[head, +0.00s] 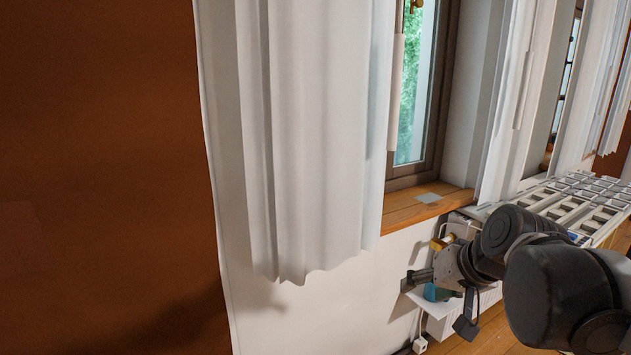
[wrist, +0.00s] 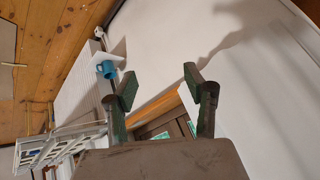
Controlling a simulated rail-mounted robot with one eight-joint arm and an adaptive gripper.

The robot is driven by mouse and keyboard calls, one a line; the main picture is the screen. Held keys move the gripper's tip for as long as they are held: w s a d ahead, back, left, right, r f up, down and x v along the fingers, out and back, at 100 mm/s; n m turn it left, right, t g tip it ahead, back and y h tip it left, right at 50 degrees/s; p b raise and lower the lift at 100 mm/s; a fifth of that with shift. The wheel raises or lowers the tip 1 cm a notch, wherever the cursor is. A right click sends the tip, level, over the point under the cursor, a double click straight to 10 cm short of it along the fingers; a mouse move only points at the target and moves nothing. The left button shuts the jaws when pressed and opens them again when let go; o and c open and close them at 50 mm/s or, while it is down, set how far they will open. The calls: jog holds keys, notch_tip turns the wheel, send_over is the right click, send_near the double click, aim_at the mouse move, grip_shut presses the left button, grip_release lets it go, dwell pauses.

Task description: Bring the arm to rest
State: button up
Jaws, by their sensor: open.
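My gripper (head: 441,300) is at the lower right of the head view, at the end of my dark arm, in front of the white wall below the window. In the wrist view my gripper (wrist: 161,80) shows two separated fingers with nothing between them. It is open and empty. A blue mug (wrist: 106,69) stands beyond the left finger in the wrist view, apart from it. In the head view a teal patch of the mug (head: 431,292) shows behind my gripper, partly hidden by it.
The mug is at a small white shelf (wrist: 119,60) on the wall. A wooden windowsill (head: 405,212) and a white curtain (head: 310,140) are to the left. A brown surface (head: 100,170) fills the far left.

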jog(key=s+f+n+h, duration=0.2)
jog(key=s+f, duration=0.2)
jog(key=s, duration=1)
notch_tip(320, 180, up, 18)
jog(key=p, duration=1.8)
jog(key=shift+a+r+h, duration=0.25)
jog(key=shift+h, duration=0.05)
